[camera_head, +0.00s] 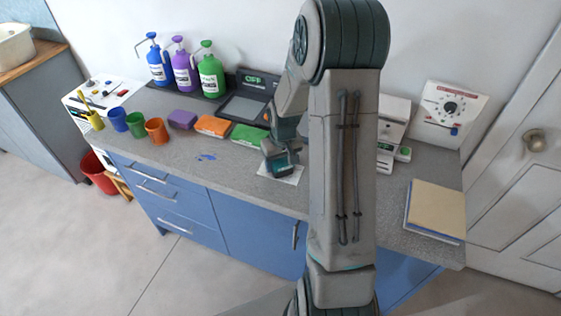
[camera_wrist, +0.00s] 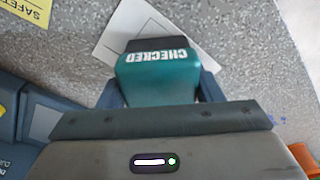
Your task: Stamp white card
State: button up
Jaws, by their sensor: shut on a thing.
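The white card (camera_head: 292,178) lies flat on the grey counter, partly covered by my gripper in the head view. It also shows in the wrist view (camera_wrist: 112,38), beneath and around the stamp. The stamp (camera_wrist: 157,68) is teal with a dark edge and the word CHECKED on it. My gripper (camera_wrist: 158,90) is shut on the stamp, with a finger at each side. In the head view my gripper (camera_head: 281,163) is low over the card. The stamp's underside is hidden, so I cannot tell whether it touches the card.
Green (camera_head: 249,135), orange (camera_head: 213,126) and purple (camera_head: 182,120) blocks lie behind left on the counter (camera_head: 180,157). Several cups and pump bottles stand further left. A dark tray (camera_head: 243,108) is at the back. A tan folder (camera_head: 436,207) lies at right.

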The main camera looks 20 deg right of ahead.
jog(key=shift+s, duration=0.1)
jog(key=shift+r+p, duration=2.25)
jog(key=shift+r, duration=1.25)
